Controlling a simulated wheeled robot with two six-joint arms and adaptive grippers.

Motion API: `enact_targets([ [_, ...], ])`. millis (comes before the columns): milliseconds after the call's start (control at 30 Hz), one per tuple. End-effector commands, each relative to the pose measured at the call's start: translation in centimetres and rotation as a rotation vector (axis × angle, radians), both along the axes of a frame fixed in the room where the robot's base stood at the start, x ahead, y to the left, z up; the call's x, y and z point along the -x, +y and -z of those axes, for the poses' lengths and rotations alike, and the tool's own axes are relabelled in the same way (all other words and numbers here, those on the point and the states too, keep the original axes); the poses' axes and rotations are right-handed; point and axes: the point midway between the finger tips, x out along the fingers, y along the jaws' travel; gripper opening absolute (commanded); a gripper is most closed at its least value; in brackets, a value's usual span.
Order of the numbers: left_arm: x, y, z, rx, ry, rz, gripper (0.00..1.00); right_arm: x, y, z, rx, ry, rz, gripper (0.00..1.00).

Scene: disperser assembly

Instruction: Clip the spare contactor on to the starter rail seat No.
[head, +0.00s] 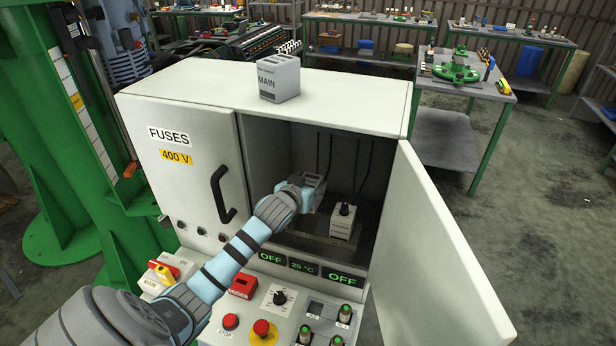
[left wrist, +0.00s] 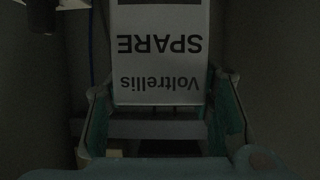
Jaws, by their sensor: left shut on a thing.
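The spare contactor (left wrist: 160,55) is a pale box marked "SPARE" and "Voltrellis", upside down in the left wrist view. My left gripper (head: 310,186) is inside the open right bay of the cabinet, shut on the contactor, with one finger on each side of it. In the head view the gripper mostly hides the contactor. The starter rail (head: 310,243) lies low in the bay. A pale module with a black knob (head: 343,222) stands to the right of the gripper. I cannot tell whether the contactor touches the rail. My right gripper is not in view.
The cabinet door (head: 440,250) stands open to the right. The closed "FUSES 400 V" door (head: 185,165) is on the left. A grey "MAIN" block (head: 279,78) stands on the cabinet top. A sloped control panel (head: 290,315) with buttons and switches lies below the bay.

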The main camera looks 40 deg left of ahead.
Motion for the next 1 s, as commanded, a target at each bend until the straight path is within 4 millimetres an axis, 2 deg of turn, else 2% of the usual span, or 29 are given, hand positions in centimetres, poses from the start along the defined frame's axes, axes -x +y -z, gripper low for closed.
enact_targets([
  [333, 0.1, 0.4, 0.2, -0.004, -0.006, -0.027, 0.08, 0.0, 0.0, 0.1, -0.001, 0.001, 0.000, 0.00],
  [500, 0.2, 0.4, 0.0, -0.001, -0.007, -0.029, 0.08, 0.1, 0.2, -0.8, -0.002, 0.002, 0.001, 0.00],
  [800, 0.2, 0.4, 4.3, -0.002, -0.006, -0.029, 0.08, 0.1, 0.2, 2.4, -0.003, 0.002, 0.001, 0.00],
  [1000, 0.2, 0.4, 6.0, -0.002, -0.008, -0.028, 0.08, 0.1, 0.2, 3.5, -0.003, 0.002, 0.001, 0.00],
])
